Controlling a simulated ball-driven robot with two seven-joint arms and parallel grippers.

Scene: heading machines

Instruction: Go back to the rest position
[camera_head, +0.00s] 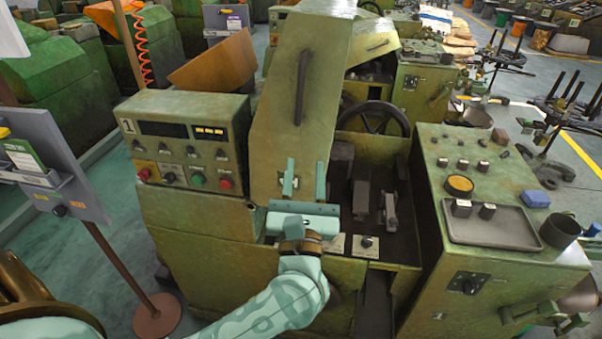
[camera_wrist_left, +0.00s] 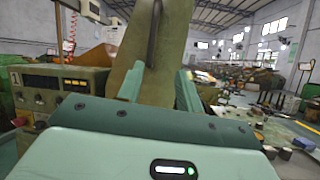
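My left gripper (camera_head: 304,180) is in front of the green machine, at the lower part of its raised cover (camera_head: 285,125). Its two teal fingers point up and stand apart, with nothing held between them. In the left wrist view the open gripper (camera_wrist_left: 160,88) shows the cover (camera_wrist_left: 152,50) and its dark handle behind the gap between the fingers. The cover's handle (camera_head: 301,88) is above the fingertips in the head view. I cannot tell whether the fingers touch the cover. My right gripper is not in view.
A control box (camera_head: 190,145) with buttons stands left of the cover. A handwheel (camera_head: 373,120) is behind the machine's opening. At the right, a cabinet top holds a grey tray (camera_head: 490,227) and a dark cup (camera_head: 560,231). A sign stand (camera_head: 120,262) is at the left.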

